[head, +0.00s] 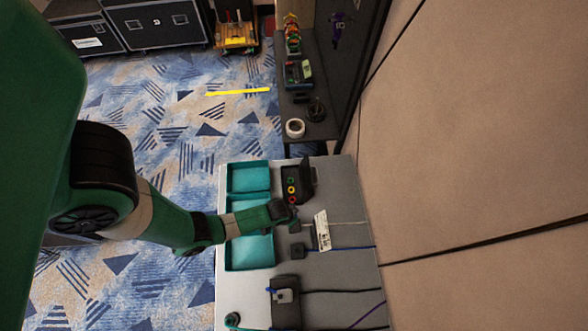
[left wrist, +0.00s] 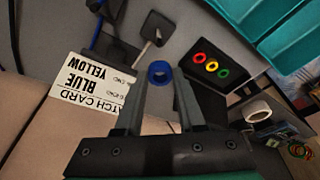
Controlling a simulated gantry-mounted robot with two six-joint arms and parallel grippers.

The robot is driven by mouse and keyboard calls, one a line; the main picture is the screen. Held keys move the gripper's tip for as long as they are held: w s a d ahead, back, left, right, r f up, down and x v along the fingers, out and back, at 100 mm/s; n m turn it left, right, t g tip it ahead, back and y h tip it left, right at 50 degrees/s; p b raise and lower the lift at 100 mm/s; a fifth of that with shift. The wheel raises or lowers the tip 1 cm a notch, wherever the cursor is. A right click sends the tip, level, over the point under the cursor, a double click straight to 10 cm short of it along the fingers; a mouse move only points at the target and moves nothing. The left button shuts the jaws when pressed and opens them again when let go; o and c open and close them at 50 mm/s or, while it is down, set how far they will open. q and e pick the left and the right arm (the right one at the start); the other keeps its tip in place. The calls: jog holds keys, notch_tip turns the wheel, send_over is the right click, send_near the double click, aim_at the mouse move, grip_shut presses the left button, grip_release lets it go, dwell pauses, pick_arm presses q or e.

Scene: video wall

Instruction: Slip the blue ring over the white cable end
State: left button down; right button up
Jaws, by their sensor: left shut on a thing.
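The blue ring (left wrist: 160,72) shows at the fingertips of my left gripper (left wrist: 160,88) in the left wrist view, held between them with its hole visible. In the head view my left gripper (head: 287,213) is over the grey table beside the black ring holder, and the ring is too small to make out. The white cable end (left wrist: 150,46) is a thin pale stub at a black block, beyond the ring in the left wrist view. Ring and cable end look apart. The white cable (head: 348,223) runs right behind a card in the head view. My right gripper is not in view.
A white match card (left wrist: 88,88) reading BLUE and YELLOW stands beside the blocks. The black holder (left wrist: 208,78) carries red, yellow and green rings. Teal trays (head: 248,178) line the table's left side. Another black block (head: 297,250) has a blue cable. A wall closes the right.

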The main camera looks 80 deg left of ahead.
pick_arm(q)
jog(key=shift+f+b, duration=2.55)
jog(key=shift+f, duration=0.35)
jog(key=shift+f, duration=0.2)
jog(key=shift+f+b, duration=0.65)
jog(key=shift+b, duration=0.05)
jog(key=shift+f, duration=0.15)
jog(key=shift+f+b, duration=0.6)
jog(key=shift+b, duration=0.05)
jog(key=shift+c, duration=2.2)
grip_release()
